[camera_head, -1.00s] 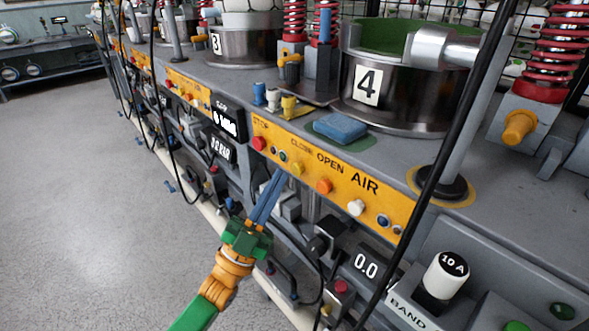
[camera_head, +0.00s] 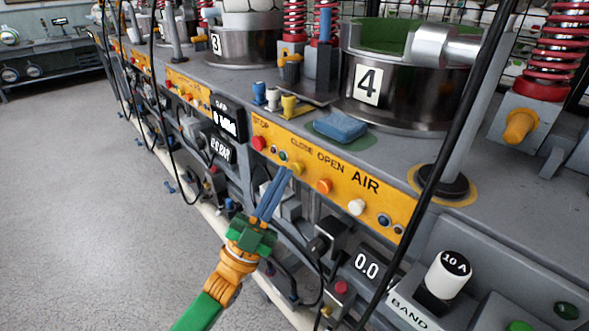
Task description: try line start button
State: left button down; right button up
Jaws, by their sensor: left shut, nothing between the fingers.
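The yellow button panel (camera_head: 340,183) runs along the front edge of the bench below press 4. It carries a red button (camera_head: 259,143) under STOP, small dark and green buttons, a yellow button (camera_head: 298,169) by CLOSE, an orange button (camera_head: 324,186) by OPEN and a white button (camera_head: 356,207) by AIR. I cannot read a line start label. My left gripper (camera_head: 284,172) has its blue fingers together and empty. Its tips are just below and left of the yellow button; whether they touch the panel I cannot tell. My right gripper is not in view.
Press pot 4 (camera_head: 400,95) and a blue sponge (camera_head: 340,126) on a green pad stand above the panel. A black cable (camera_head: 436,165) crosses in front on the right. Displays and a red button (camera_head: 341,287) sit lower down. Open floor lies left.

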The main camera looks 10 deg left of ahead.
pick_arm(q)
jog(key=shift+w+d, duration=0.25)
jog(key=shift+w, duration=0.05)
dwell(0.5)
jog(key=shift+a, duration=0.1)
jog(key=shift+s+a, duration=0.45)
jog(key=shift+s, duration=0.25)
jog(key=s+a+p, duration=0.1)
jog(key=s, duration=0.1)
jog(key=s+a+p, duration=0.1)
jog(key=s+a, duration=0.1)
dwell(0.5)
dwell(0.5)
